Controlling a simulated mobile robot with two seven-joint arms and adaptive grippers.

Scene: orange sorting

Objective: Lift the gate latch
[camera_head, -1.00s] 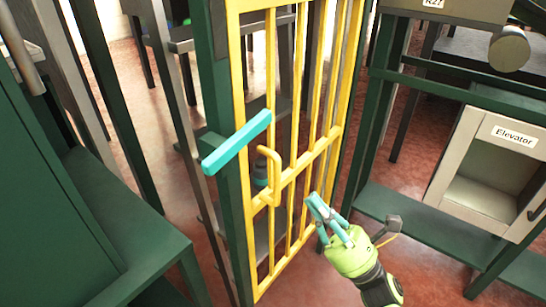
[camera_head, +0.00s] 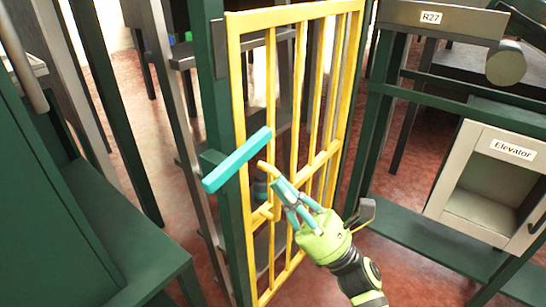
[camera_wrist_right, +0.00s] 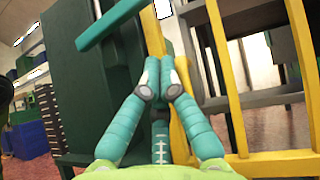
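The yellow barred gate (camera_head: 296,12) stands upright in the middle of the head view. A teal latch bar (camera_head: 237,160) lies across its left post, tilted up to the right; it also shows at the upper left in the right wrist view (camera_wrist_right: 110,25). A yellow handle (camera_head: 266,168) sits on the gate just below and right of the bar. My right gripper (camera_head: 279,186) is right beside this handle, below the bar and apart from it. Its fingertips (camera_wrist_right: 161,78) come together with nothing visible between them. Whether they touch the handle is unclear. My left gripper is not in view.
A dark green post (camera_head: 222,130) carries the bar. A green cabinet and bench (camera_head: 130,235) stand at the left. At the right are a green frame with a shelf and an open box marked "Elevator" (camera_head: 512,150). Reddish floor shows beyond the gate.

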